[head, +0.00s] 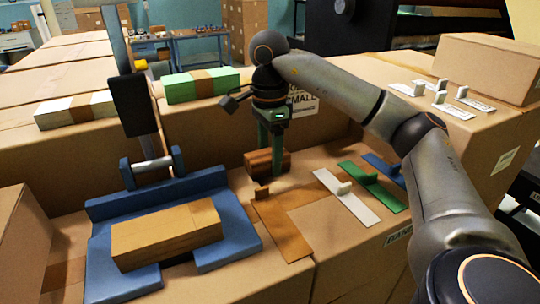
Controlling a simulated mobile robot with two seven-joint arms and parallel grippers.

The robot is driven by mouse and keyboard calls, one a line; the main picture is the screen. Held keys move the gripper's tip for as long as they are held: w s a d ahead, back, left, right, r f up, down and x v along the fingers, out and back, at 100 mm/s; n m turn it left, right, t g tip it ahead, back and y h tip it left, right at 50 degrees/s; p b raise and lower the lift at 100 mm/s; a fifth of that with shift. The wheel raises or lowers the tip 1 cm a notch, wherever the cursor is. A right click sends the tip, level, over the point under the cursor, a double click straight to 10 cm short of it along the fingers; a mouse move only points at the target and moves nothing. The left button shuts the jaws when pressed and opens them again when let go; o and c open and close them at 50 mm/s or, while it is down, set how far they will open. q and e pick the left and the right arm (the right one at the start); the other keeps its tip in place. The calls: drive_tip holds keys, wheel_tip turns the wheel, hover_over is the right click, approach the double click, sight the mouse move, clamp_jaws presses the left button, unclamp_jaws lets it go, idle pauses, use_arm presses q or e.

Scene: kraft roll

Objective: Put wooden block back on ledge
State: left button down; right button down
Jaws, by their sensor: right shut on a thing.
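The wooden block (256,164) is reddish brown with a dark band and sits at the back of the lower cardboard surface (330,245), close to the upright carton wall behind it. My right gripper (272,158) reaches down onto it from above, with its green fingers shut on the block. The fingers hide part of the block, and I cannot tell whether its underside touches the cardboard. No part is plainly marked as the ledge; the raised carton top (205,115) lies behind the block. My left gripper is not in view.
A blue fixture (105,208) with a tan block (165,232) stands at the front left, below a dark upright lever (133,105). White, green (372,186) and blue handled strips lie right of the block. Banded green (200,86) and white bundles (75,110) lie behind.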

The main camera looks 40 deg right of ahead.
sight(270, 153)
drive_tip(key=shift+f, duration=0.2)
drive_tip(key=shift+c, duration=0.8)
unclamp_jaws()
drive_tip(key=shift+r, duration=0.1)
wheel_tip(270, 153, up, 12)
idle(0.4)
drive_tip(key=shift+a, duration=0.1)
idle(0.5)
